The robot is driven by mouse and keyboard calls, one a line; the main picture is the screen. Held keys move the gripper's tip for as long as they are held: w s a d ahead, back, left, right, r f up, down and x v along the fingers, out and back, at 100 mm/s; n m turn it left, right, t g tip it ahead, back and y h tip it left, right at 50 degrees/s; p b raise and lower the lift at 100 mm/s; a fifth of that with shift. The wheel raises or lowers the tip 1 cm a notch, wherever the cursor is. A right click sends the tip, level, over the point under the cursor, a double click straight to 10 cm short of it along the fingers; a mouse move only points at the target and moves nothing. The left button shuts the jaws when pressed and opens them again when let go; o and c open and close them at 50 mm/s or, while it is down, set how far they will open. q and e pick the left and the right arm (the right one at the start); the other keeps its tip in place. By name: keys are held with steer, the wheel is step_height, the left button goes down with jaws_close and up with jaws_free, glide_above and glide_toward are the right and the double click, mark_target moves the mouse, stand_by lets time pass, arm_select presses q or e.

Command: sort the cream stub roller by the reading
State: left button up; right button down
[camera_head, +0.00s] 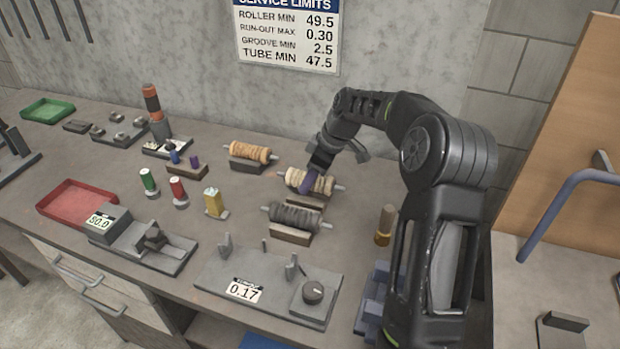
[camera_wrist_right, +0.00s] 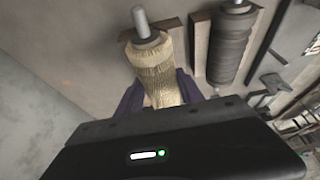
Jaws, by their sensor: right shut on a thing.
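The cream stub roller (camera_head: 326,186) lies over its small stand at the middle right of the bench, and it also shows in the right wrist view (camera_wrist_right: 154,70). My right gripper (camera_head: 306,184) is shut on it near its left part; I cannot tell whether the roller still touches the stand. A gauge with a dial knob (camera_head: 290,280) displays 0.17. A second gauge (camera_head: 140,240) displays 50.0. The wall sign (camera_head: 288,32) lists roller min 49.5, run-out max 0.30, groove min 2.5 and tube min 47.5. My left gripper is not in view.
A dark grey roller (camera_head: 296,216) and an orange-tan roller (camera_head: 250,152) rest on stands beside it. A red tray (camera_head: 76,202) is at the left and a green tray (camera_head: 48,110) at the back left. Small bottles (camera_head: 214,202) stand mid-bench. A wooden-handled tool (camera_head: 385,222) stands near my right arm.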

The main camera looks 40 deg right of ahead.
steer(key=shift+f+b, duration=0.75)
steer(key=shift+f, duration=0.05)
stand_by(0.9)
steer(key=shift+b, duration=0.3)
stand_by(0.8)
steer(key=c, duration=0.7)
jaws_free()
steer(key=shift+o, duration=0.2)
steer(key=shift+s+f, duration=0.1)
steer(key=b+v, duration=0.1)
steer(key=v, duration=0.7)
